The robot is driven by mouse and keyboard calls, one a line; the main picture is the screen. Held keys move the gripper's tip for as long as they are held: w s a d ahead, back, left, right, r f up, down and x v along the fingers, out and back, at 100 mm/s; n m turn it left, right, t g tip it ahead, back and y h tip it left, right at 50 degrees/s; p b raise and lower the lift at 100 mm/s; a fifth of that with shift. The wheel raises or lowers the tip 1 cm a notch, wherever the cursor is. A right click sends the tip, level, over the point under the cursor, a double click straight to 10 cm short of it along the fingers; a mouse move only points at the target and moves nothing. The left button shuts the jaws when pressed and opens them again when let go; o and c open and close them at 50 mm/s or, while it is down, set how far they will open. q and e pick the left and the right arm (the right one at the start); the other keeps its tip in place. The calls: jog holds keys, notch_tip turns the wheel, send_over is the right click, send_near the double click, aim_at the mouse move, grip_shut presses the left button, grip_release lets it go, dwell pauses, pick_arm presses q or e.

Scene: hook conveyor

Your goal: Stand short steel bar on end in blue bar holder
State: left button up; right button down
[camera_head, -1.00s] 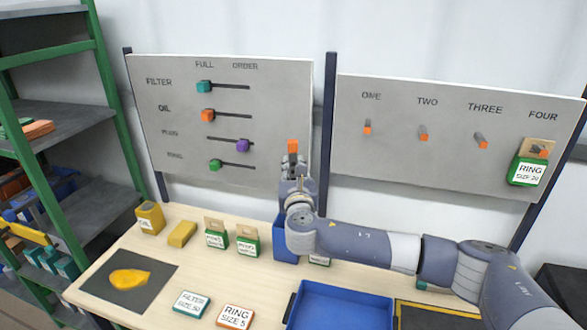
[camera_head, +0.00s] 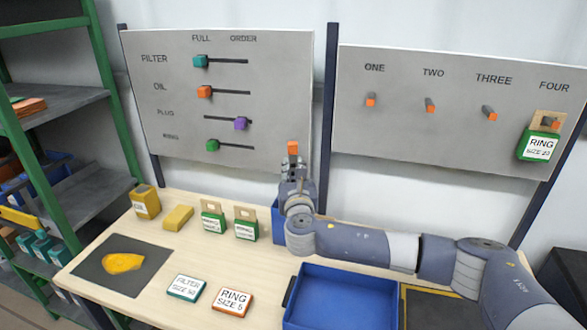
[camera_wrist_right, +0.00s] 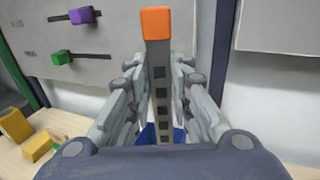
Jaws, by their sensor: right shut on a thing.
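The short steel bar (camera_wrist_right: 162,95) is grey with a row of dark square marks and an orange end (camera_wrist_right: 157,22). My right gripper (camera_wrist_right: 160,68) is shut on it, with a finger on each side. In the head view the orange end (camera_head: 293,147) points up above the right gripper (camera_head: 293,166), and the bar looks about upright. The blue bar holder (camera_head: 277,222) stands on the table, mostly hidden behind my right gripper and arm. Blue also shows below the bar in the wrist view (camera_wrist_right: 149,134). Whether the bar's lower end touches the holder is hidden. My left gripper is out of view.
Green-labelled packs (camera_head: 246,224) stand just left of the holder. A blue tray (camera_head: 340,295) lies in front. Flat FILTER (camera_head: 187,288) and RING (camera_head: 233,302) boxes lie on the table. Slider (camera_head: 225,110) and hook (camera_head: 450,120) boards stand behind.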

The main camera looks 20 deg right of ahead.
notch_tip(320, 180, down, 6)
jog(key=b, duration=0.3)
jog(key=shift+b, duration=0.3)
jog(key=c, duration=1.4)
grip_release()
jog(key=shift+o, duration=0.2)
jog(key=shift+f, duration=0.15)
jog(key=v, duration=1.2)
